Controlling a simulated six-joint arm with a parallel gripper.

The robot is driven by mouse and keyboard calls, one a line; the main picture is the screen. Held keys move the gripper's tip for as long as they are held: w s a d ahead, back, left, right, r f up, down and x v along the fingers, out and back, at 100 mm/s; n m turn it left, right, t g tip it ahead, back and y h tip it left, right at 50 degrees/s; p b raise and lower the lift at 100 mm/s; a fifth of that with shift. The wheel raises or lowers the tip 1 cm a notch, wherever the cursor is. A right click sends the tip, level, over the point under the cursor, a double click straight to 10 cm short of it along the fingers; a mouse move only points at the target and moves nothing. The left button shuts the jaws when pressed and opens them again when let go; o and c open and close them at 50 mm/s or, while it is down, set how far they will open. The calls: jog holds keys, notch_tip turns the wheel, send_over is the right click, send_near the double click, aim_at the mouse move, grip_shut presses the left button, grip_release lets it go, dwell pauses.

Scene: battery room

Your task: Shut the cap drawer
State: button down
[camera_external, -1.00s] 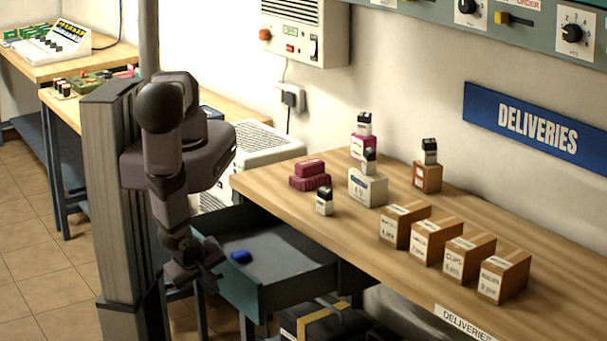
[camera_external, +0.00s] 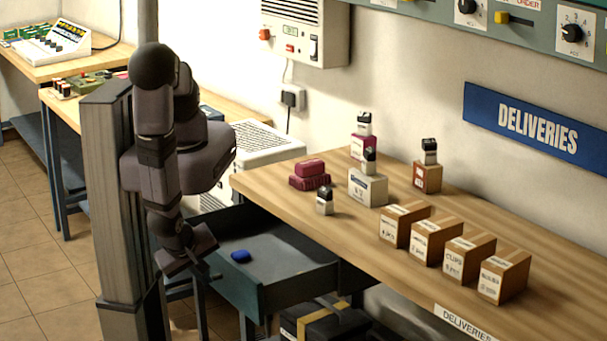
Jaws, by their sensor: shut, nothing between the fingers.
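The cap drawer (camera_external: 300,290) is a dark grey-green drawer pulled out from under the wooden bench. A blue cap (camera_external: 241,256) lies on its floor. My gripper (camera_external: 212,277) is shut and empty at the left side of the drawer, low, near its front left corner. Whether the fingertips touch the drawer cannot be told from this view. My arm hides part of the drawer's left end.
The bench (camera_external: 340,225) above holds several cardboard boxes (camera_external: 462,258), small batteries and dark red blocks (camera_external: 310,175). A black case with a yellow band (camera_external: 322,322) is below the drawer. Tiled floor (camera_external: 40,270) is free at the left.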

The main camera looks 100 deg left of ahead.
aim_at(320, 268)
jog(key=shift+w+a+f+b, duration=0.7)
jog(key=shift+w+a+f, duration=0.35)
jog(key=shift+f, duration=0.45)
jog(key=shift+w+a+f+b, duration=0.65)
jog(key=shift+w+a+f, duration=0.35)
jog(key=shift+f, duration=0.45)
jog(key=shift+w+a+f+b, duration=0.7)
jog(key=shift+w+a+f, duration=0.3)
jog(key=shift+f, duration=0.5)
jog(key=shift+w, duration=0.15)
jog(key=w+a+b, duration=0.1)
jog(key=w+a, duration=1.4)
jog(key=shift+w+a, duration=0.15)
jog(key=shift+a, duration=0.05)
jog(key=shift+w+a, duration=0.25)
jog(key=shift+w, duration=0.1)
jog(key=shift+w+r, duration=0.1)
